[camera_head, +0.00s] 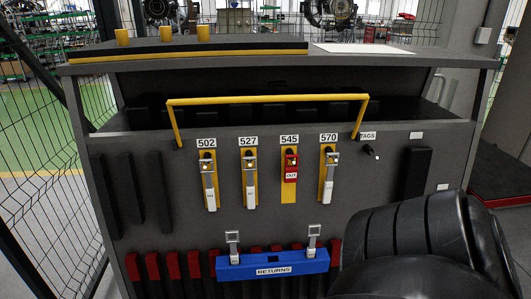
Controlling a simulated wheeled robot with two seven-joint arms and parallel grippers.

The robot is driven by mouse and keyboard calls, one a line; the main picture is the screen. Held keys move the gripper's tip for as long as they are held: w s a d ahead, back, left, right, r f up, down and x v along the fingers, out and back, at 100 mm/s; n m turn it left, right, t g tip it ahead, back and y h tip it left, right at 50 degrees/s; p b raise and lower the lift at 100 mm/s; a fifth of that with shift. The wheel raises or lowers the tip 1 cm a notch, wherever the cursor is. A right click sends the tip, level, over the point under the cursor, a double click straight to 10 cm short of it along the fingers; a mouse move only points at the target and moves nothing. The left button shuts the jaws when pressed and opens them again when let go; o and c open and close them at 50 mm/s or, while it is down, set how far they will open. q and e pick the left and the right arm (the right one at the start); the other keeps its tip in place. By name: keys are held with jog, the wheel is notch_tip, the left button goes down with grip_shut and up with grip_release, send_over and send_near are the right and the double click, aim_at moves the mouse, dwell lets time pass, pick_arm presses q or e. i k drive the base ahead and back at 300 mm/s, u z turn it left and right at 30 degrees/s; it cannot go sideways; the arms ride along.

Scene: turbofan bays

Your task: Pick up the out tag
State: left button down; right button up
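The out tag (291,174) is a small red tag marked OUT. It hangs on the yellow strip (289,194) under the label 545, on the front of a dark grey cabinet. Neither of my grippers shows in the head view. A large black ribbed shape at the lower right looks like part of my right arm, but its gripper is out of sight.
A TAGS peg (371,152) sticks out at right. A blue RETURNS bin (272,264) is below. Wire fence (40,130) stands at left.

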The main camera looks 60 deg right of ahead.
aim_at(290, 175)
jog(key=z, duration=0.65)
jog(key=i, duration=0.8)
jog(key=z, duration=0.8)
